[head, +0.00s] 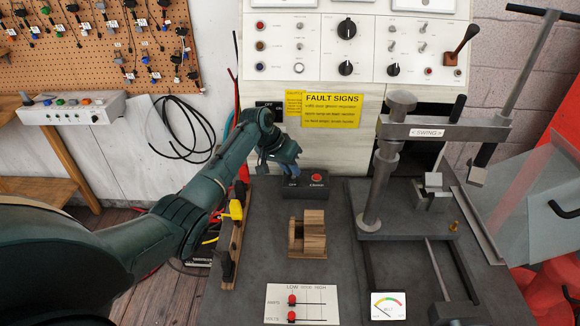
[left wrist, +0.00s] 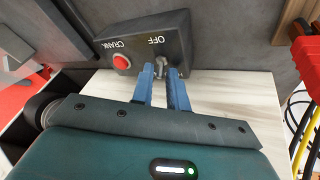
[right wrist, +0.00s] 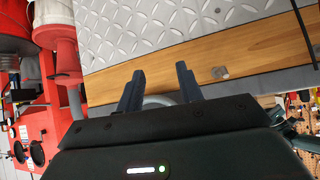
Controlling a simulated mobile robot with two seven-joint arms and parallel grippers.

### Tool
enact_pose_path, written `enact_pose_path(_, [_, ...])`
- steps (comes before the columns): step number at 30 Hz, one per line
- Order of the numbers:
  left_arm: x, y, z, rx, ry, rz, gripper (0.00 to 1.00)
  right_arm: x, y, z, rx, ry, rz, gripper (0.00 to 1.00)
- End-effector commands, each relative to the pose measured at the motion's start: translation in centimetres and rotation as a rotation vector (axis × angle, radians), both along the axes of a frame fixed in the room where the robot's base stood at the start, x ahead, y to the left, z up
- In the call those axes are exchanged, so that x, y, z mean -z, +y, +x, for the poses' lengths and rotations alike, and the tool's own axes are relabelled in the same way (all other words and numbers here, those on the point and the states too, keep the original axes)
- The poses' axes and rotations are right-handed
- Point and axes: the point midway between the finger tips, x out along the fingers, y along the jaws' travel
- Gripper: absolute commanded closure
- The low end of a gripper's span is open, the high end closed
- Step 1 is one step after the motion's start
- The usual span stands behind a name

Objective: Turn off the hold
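A dark control box (head: 340,188) stands on the bench in the head view. It carries a red CRANK button (head: 317,177) and an OFF label. In the left wrist view the same box (left wrist: 178,32) shows a small metal toggle (left wrist: 160,66) below the OFF label. My left gripper (left wrist: 162,80) has its two blue fingers on either side of this toggle, with a narrow gap between them. I cannot tell whether they touch it. In the head view my left gripper (head: 281,163) hides the toggle. My right gripper (right wrist: 158,82) is open and empty, away from the box.
A wooden cradle (head: 308,236) stands in front of the box. A metal clamp frame marked SWING (head: 428,132) is to the right. A yellow FAULT SIGNS placard (head: 332,110) hangs behind. A slider panel (head: 300,304) lies at the front. Bare bench lies between box and cradle.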

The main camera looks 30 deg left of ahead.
Motion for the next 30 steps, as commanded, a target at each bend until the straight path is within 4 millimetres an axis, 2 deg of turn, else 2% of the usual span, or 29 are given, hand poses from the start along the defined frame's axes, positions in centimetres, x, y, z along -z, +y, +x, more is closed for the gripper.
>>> enact_pose_path(6, [0.01,-0.01,0.02,0.000,0.000,0.000,0.84,0.00,-0.12,0.05,-0.002,-0.002,-0.003,0.64])
enact_pose_path(12, [0.00,0.01,0.00,0.000,0.000,0.000,1.00,-0.01,-0.14,0.06,-0.002,-0.002,-0.004,0.64])
enact_pose_path(23, [0.02,0.01,-0.05,0.000,-0.007,0.003,1.00,-0.02,-0.15,0.07,-0.002,-0.002,-0.003,0.64])
enact_pose_path(30, [0.09,-0.13,-0.40,0.001,-0.075,0.038,1.00,-0.04,-0.14,0.08,-0.002,-0.002,-0.003,0.64])
